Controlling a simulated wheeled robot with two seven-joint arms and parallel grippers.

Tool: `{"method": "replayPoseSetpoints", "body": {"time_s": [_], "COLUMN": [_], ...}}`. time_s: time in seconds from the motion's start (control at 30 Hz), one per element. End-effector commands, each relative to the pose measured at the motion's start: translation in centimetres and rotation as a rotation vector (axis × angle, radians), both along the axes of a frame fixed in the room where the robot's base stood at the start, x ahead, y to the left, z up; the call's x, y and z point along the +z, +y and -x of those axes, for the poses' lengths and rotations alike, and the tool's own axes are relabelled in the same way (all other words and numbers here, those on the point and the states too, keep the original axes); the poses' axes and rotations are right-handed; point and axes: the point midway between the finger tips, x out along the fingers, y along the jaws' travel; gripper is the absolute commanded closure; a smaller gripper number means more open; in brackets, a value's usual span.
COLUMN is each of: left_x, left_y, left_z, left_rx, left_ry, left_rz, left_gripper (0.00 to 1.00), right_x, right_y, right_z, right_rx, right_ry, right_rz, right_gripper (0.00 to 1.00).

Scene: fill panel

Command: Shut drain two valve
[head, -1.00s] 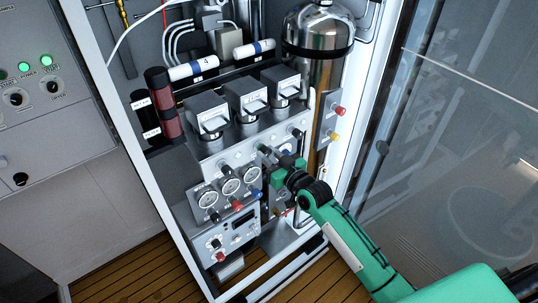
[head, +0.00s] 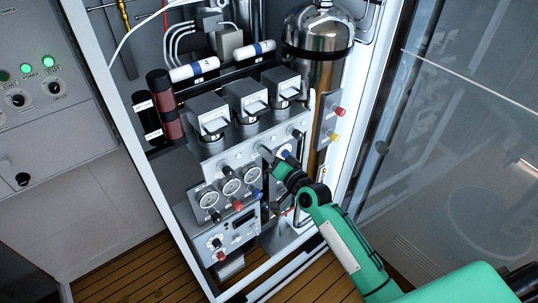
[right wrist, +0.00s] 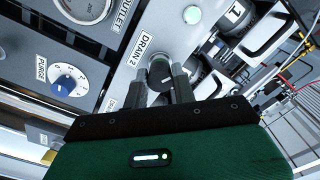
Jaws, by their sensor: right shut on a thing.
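The drain two valve is a dark round knob (right wrist: 160,70) beside the "DRAIN 2" label (right wrist: 142,47) on the grey panel. My right gripper (right wrist: 161,82) is shut on this knob, with one finger on each side of it. In the head view my right gripper (head: 267,156) reaches the panel's front from the lower right, and its body hides the knob there. A small pale mark shows on the knob's face in the right wrist view. My left gripper is not in view.
A blue purge knob (right wrist: 66,81) and a round gauge (right wrist: 87,8) sit near the held knob. A steel tank (head: 317,38) stands behind. A glass door (head: 455,140) is on the right.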

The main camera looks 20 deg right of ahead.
Motion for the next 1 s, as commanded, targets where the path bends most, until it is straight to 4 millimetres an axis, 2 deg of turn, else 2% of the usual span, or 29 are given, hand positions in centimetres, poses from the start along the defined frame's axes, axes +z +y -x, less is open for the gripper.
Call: {"method": "replayPoseSetpoints", "body": {"time_s": [0.7,1.0], "left_x": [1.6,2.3], "left_y": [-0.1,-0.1], "left_z": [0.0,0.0], "left_rx": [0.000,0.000], "left_ry": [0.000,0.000], "left_rz": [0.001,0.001], "left_gripper": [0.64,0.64], "right_x": [0.2,0.1], "right_y": [0.0,0.0], "right_z": [0.0,0.0], "right_rx": [-0.001,-0.001], "right_ry": [0.233,0.314], "right_rz": [-0.641,-0.860], "right_gripper": [0.96,0.96]}}
